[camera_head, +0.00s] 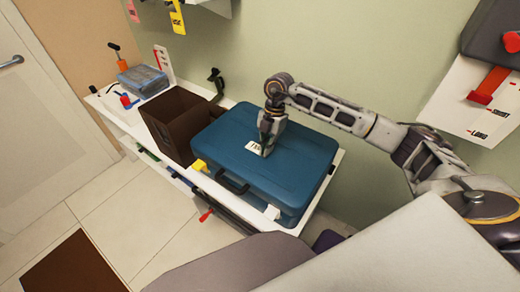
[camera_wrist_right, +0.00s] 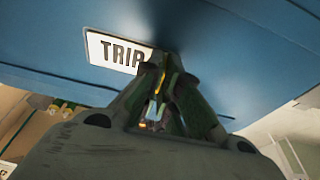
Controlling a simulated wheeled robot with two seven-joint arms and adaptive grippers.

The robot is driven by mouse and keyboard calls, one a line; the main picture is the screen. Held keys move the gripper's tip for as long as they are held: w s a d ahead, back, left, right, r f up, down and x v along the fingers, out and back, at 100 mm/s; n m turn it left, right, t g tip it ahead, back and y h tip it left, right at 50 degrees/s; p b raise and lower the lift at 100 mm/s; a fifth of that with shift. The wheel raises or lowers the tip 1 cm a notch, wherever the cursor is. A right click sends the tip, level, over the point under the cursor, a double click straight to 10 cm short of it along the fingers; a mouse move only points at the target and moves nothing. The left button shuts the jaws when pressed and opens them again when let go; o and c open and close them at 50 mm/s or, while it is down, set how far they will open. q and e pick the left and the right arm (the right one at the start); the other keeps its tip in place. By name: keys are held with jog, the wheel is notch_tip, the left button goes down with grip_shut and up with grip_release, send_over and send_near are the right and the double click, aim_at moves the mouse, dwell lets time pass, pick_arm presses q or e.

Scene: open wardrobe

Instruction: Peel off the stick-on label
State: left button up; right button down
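A white label (camera_head: 253,147) with black lettering lies on the top of a closed blue suitcase (camera_head: 218,147). In the right wrist view the label (camera_wrist_right: 110,50) reads "TRIP" and looks flat against the blue surface (camera_wrist_right: 240,60). My right gripper (camera_head: 267,152) points down at the label's right end. In the wrist view the tips of my right gripper (camera_wrist_right: 163,62) come together at the label's right edge and cover it. They look shut on that edge, though the pinched part itself is hidden. My left gripper is not in view.
The suitcase lies on a white bench (camera_head: 323,180) against the green wall. An open brown box (camera_head: 175,122) stands close to its left. Farther left is a clear-blue container (camera_head: 143,80). A white board with a red slider (camera_head: 488,85) hangs at right. The tiled floor in front is mostly clear.

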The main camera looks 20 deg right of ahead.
jog(key=shift+a+r+p, duration=0.15)
jog(key=shift+a+p, duration=0.05)
jog(key=shift+p, duration=0.1)
dwell(0.4)
jog(key=shift+s+r, duration=0.1)
jog(key=shift+r, duration=0.1)
jog(key=shift+d+r, duration=0.1)
jog(key=shift+r, duration=0.05)
jog(key=shift+r+p, duration=0.45)
jog(key=shift+p, duration=0.1)
dwell(0.6)
jog(key=shift+r, duration=0.35)
dwell(0.4)
jog(key=shift+r+p, duration=0.1)
jog(key=shift+p, duration=0.25)
jog(key=shift+p+v, duration=0.7)
jog(key=shift+v, duration=0.2)
jog(key=shift+a+p+v, duration=0.25)
jog(key=shift+p+v, duration=0.6)
jog(key=shift+v, duration=0.35)
jog(key=shift+s+a+r, duration=0.15)
jog(key=shift+r, duration=0.2)
